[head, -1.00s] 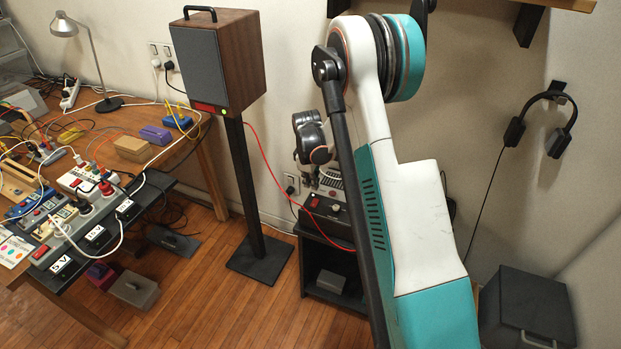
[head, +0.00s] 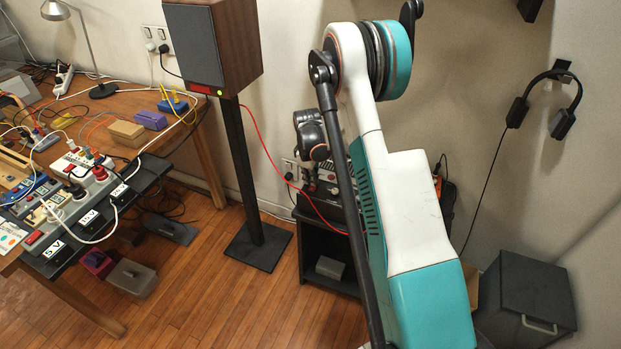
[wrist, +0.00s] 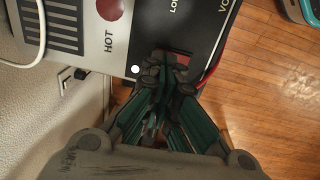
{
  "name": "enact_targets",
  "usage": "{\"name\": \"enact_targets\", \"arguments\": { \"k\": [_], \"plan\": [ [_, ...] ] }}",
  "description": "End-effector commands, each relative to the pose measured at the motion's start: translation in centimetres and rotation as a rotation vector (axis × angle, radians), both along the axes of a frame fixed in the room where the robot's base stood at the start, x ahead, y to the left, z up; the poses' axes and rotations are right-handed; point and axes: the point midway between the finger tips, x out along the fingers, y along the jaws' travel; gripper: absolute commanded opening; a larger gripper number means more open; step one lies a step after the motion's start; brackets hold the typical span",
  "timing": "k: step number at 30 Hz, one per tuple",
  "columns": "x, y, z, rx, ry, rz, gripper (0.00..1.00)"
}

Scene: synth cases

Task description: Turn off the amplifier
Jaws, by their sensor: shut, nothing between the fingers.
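The amplifier (head: 328,203) stands on a dark stand behind my arm, partly hidden by it. In the wrist view the amplifier (wrist: 207,32) shows a pale vented top marked HOT with a red dot, and a black front panel with white lettering. A red switch (wrist: 182,60) sits on that panel, partly covered by my fingertips. A small white light (wrist: 135,69) glows beside it. My gripper (wrist: 168,70) is shut and empty, its tips at the red switch. I cannot tell whether they touch it. In the head view the gripper is mostly hidden.
A red cable (head: 262,150) runs from the speaker (head: 232,45) to the amplifier. A cluttered workbench (head: 160,100) with power strips is at left. A black box (head: 525,300) stands at lower right. Headphones (head: 517,110) hang on the wall. Wooden floor (head: 190,280) is open in the middle.

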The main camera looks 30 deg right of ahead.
Motion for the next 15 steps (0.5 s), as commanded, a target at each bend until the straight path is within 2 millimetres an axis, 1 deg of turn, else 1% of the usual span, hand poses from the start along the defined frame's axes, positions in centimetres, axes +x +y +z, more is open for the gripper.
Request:
{"name": "enact_targets", "arguments": {
  "k": [2,15],
  "plan": [
    [0.21,-0.30,-0.51,0.032,0.025,-0.003,0.00],
    [-0.22,0.30,-0.29,0.028,0.022,0.000,0.00]
  ]
}}
